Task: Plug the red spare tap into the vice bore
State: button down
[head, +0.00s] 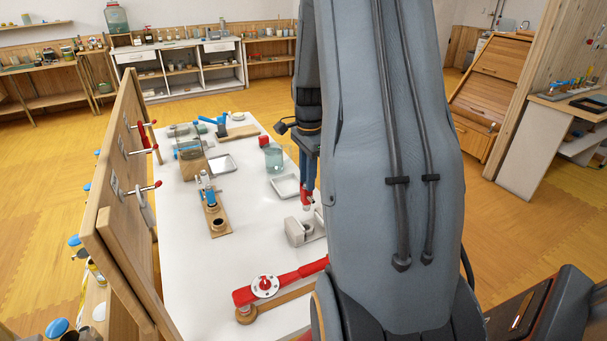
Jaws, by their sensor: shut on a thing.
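My gripper (308,187) is at the right part of the white table, partly hidden behind my own arm. It points down and is shut on the small red spare tap (305,197). The pale grey vice (296,232) stands on the table just below the tap, its right side hidden by my arm. The tap's lower end is close to the top of the vice. I cannot tell whether it touches the vice or enters the bore, as the bore is too small to make out.
A red lever with a white disc (265,287) lies nearer on the white table (190,285). A wooden stand with a blue-handled tap (212,200), a glass jar (273,159) and metal trays (222,164) stand farther back. An upright wooden board (122,200) with red-handled taps borders the left.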

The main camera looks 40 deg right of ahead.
aim_at(307, 199)
dwell(0.4)
jog(key=shift+f+b, duration=1.2)
jog(key=shift+f, duration=1.9)
jog(key=shift+f+b, duration=0.65)
jog(key=shift+f, duration=0.85)
jog(key=shift+a, duration=0.1)
jog(key=c, duration=1.4)
grip_release()
jog(key=shift+o, duration=1.2)
jog(key=shift+r, duration=0.3)
jog(key=shift+r+p, duration=0.35)
jog(key=shift+p, duration=0.15)
